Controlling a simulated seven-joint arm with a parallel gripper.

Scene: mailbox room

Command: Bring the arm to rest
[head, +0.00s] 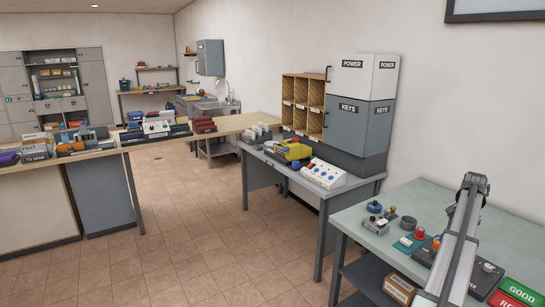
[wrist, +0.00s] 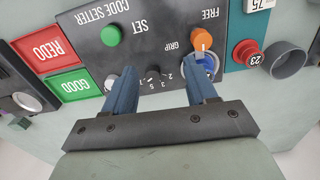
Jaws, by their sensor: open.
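My gripper (wrist: 161,84) shows in the wrist view as two blue fingers, spread apart with nothing held between them. It is over a dark code setter panel (wrist: 150,45). The right finger is close to a blue round part (wrist: 208,63) with an orange piece (wrist: 201,40) above it, by the GRIP and FREE labels; I cannot tell if they touch. A dial with numbers (wrist: 154,74) shows between the fingers. In the head view my arm rises over the right bench (head: 385,207); the gripper cannot be made out there.
A red REDO plate (wrist: 43,47) and green GOOD plate (wrist: 70,88) lie left of the panel. A red part marked 23 (wrist: 247,52) and a grey cup (wrist: 286,60) are at right. Open floor (head: 215,255) lies left.

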